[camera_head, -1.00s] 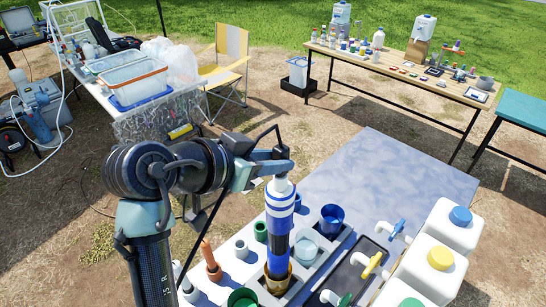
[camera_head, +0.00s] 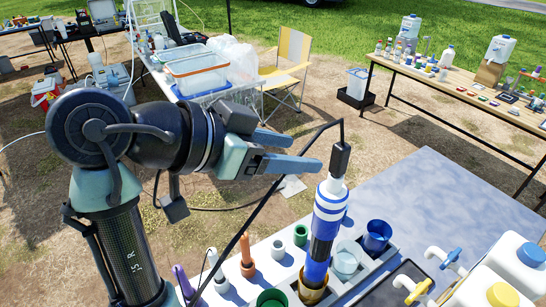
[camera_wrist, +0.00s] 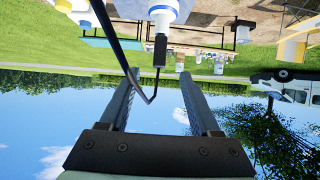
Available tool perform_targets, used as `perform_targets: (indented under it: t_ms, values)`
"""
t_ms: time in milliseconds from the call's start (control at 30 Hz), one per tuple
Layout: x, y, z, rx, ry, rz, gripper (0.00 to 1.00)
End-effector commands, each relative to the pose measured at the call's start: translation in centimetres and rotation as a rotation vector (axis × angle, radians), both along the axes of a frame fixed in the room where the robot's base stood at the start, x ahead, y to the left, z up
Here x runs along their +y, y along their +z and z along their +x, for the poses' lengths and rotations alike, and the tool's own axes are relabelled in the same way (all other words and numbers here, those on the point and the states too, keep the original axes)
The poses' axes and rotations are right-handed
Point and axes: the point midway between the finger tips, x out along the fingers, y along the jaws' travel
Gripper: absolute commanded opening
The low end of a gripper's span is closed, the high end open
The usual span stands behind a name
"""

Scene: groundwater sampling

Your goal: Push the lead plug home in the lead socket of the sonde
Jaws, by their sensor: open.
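The sonde (camera_head: 327,222), a white, blue and black banded cylinder, stands nearly upright in a brown-rimmed holder (camera_head: 312,293). The black lead plug (camera_head: 340,160) sits upright on its narrow white top, with the black lead bending away to the left. The socket is hidden beneath the plug; I cannot tell how deep the plug sits. My gripper (camera_head: 305,153) is open and empty, its fingertips just left of the plug and apart from it. In the wrist view the plug (camera_wrist: 160,50) and the sonde's end (camera_wrist: 163,12) show beyond and between the fingers.
A blue cup (camera_head: 376,236), a clear cup (camera_head: 347,260) and a green cup (camera_head: 272,298) surround the sonde in the rack. White jugs with taps (camera_head: 514,258) stand at right. The grey tabletop (camera_head: 425,190) behind is clear.

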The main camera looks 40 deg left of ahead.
Motion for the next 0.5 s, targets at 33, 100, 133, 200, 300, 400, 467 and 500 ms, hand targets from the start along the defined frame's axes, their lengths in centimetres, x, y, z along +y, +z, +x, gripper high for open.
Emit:
perform_targets:
  t_ms: [33,100,133,200,300,400,467,500]
  values:
    - [0.4,0.3,-0.7,-0.004,0.004,0.005,0.64]
    - [0.7,0.9,-1.5,-0.003,0.003,0.002,0.64]
    - [0.7,1.1,-1.8,-0.002,0.002,0.003,0.64]
    - [0.9,1.4,-2.3,-0.002,0.002,0.002,0.64]
    - [1.0,1.6,-2.7,0.000,0.001,0.000,0.64]
    - [1.0,1.7,-2.8,0.001,0.000,0.000,0.64]
    - [1.0,1.7,-2.8,0.001,0.000,0.000,0.64]
    - [1.0,1.7,-2.8,0.001,0.000,0.000,0.64]
